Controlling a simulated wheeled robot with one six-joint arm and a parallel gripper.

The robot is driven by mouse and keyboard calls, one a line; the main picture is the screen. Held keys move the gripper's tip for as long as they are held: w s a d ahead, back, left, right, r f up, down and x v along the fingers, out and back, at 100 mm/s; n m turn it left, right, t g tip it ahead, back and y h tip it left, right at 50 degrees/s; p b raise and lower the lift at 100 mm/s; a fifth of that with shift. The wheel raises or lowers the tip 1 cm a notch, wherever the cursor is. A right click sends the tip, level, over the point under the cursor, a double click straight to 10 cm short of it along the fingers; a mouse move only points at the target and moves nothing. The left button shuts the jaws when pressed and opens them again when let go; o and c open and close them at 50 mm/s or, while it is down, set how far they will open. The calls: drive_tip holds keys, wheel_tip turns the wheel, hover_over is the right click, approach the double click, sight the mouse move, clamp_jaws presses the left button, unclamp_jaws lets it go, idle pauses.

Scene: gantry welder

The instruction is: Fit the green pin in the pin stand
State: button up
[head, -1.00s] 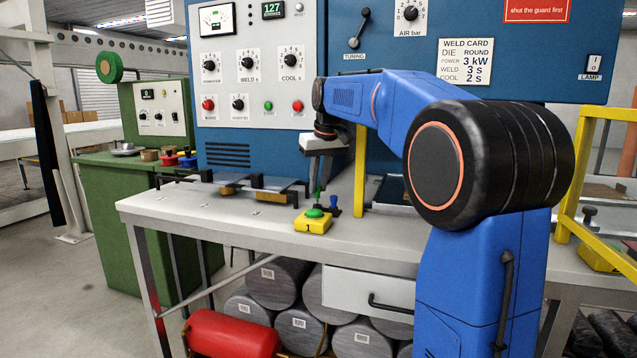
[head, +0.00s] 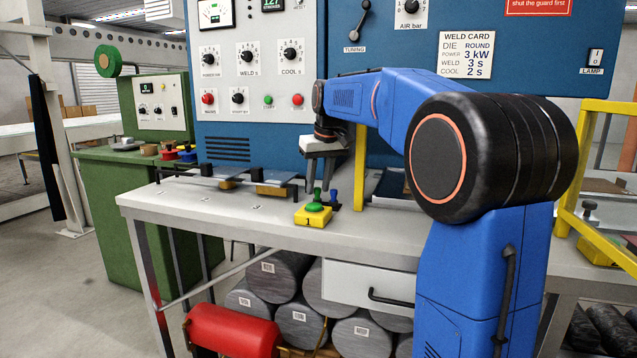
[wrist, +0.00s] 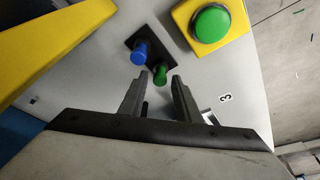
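The green pin (wrist: 160,73) shows in the wrist view at the edge of the dark pin stand (wrist: 128,43), just past my fingertips. It looks upright in the stand, but its lower end is hidden. A blue pin (wrist: 140,52) stands beside it. My gripper (wrist: 160,82) is above the stand with its fingers apart, one on each side of the green pin, with narrow gaps visible. In the head view my gripper (head: 320,184) points down over the bench, with the green pin (head: 317,195) below it and the blue pin (head: 333,196) just right.
A yellow box with a green button (head: 313,215) stands close in front of the pins; it also shows in the wrist view (wrist: 211,24). A yellow post (head: 360,165) rises just right of my gripper. The bench top (head: 190,205) is clear at the front left.

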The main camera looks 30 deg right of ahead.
drive_tip(key=shift+o, duration=0.3)
drive_tip(key=v, duration=1.7)
drive_tip(key=shift+r, duration=0.2)
drive_tip(key=s+a+f, duration=0.3)
drive_tip(key=s+f, duration=0.8)
drive_tip(key=f, duration=0.1)
drive_tip(key=s+a+f+t, duration=0.1)
drive_tip(key=s+a+f, duration=0.3)
drive_tip(key=s+f, duration=0.8)
drive_tip(key=s+a+f, duration=0.4)
drive_tip(key=s+f, duration=0.7)
drive_tip(key=f, duration=0.3)
drive_tip(key=shift+s, duration=0.2)
